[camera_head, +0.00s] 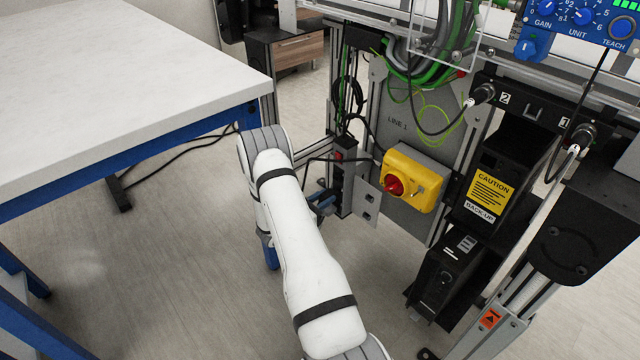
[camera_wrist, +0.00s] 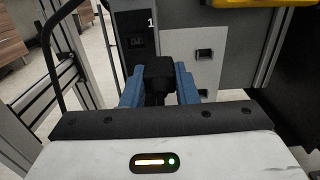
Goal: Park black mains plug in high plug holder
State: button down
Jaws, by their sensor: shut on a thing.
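The black mains plug (camera_wrist: 158,70) is between the blue fingers of my gripper (camera_wrist: 159,88) in the wrist view. My gripper is shut on it. In the head view my gripper (camera_head: 322,202) is partly hidden by my arm, and the plug cannot be made out there. A pale metal plate beyond the gripper carries two small dark holders. The high plug holder (camera_wrist: 203,55) is up and right of the plug in the wrist view, apart from it. It also shows in the head view (camera_head: 371,197). The lower holder (camera_head: 368,212) sits below it.
A black power strip (camera_head: 345,183) stands left of the plate; its socket marked 1 (camera_wrist: 138,42) is just beyond the plug. A yellow switch box (camera_head: 412,178) with a red knob is to the right. A black cable (camera_wrist: 50,45) loops at left. A white table (camera_head: 110,80) stands left.

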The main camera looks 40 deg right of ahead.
jog(key=s+d+f+p, duration=0.2)
jog(key=s+d+p, duration=0.3)
jog(key=s+d, duration=0.2)
jog(key=shift+s+d+f, duration=0.15)
jog(key=shift+s+f, duration=0.05)
jog(key=shift+f, duration=0.15)
dwell(0.4)
jog(key=shift+d+b, duration=0.25)
jog(key=shift+b, duration=0.35)
dwell(1.5)
jog(key=shift+w+d, duration=0.1)
jog(key=shift+d, duration=0.5)
dwell(0.6)
jog(key=c, duration=1.1)
grip_release()
jog(key=shift+o, duration=0.2)
